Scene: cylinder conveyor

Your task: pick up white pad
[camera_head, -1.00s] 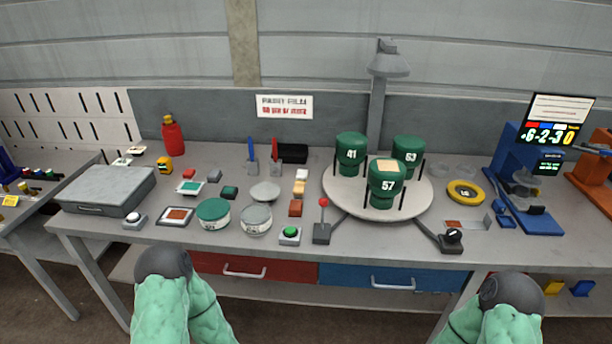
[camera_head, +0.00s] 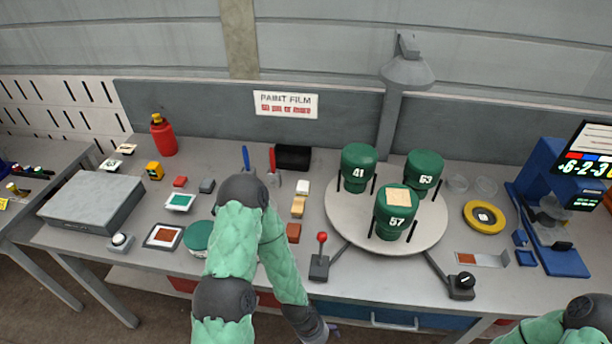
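A small white block (camera_head: 302,187), which looks like the white pad, lies on the table left of the round turntable, at the back of a short row. A tan block (camera_head: 298,206) and a red-brown block (camera_head: 293,232) lie in front of it. My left arm is raised over the table's front left part, bent, with its forearm pointing down to the lower middle. Only a small dark part of my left gripper (camera_head: 331,331) shows near the bottom edge, below the table front; its fingers are not clear. My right gripper is outside the view.
The turntable (camera_head: 343,222) carries green cylinders 41 (camera_head: 358,168), 63 (camera_head: 424,173) and 57 (camera_head: 396,212); a tan pad tops 57. A red-knobbed lever (camera_head: 320,262) stands in front of the blocks. A grey lamp (camera_head: 406,70) hangs behind the turntable.

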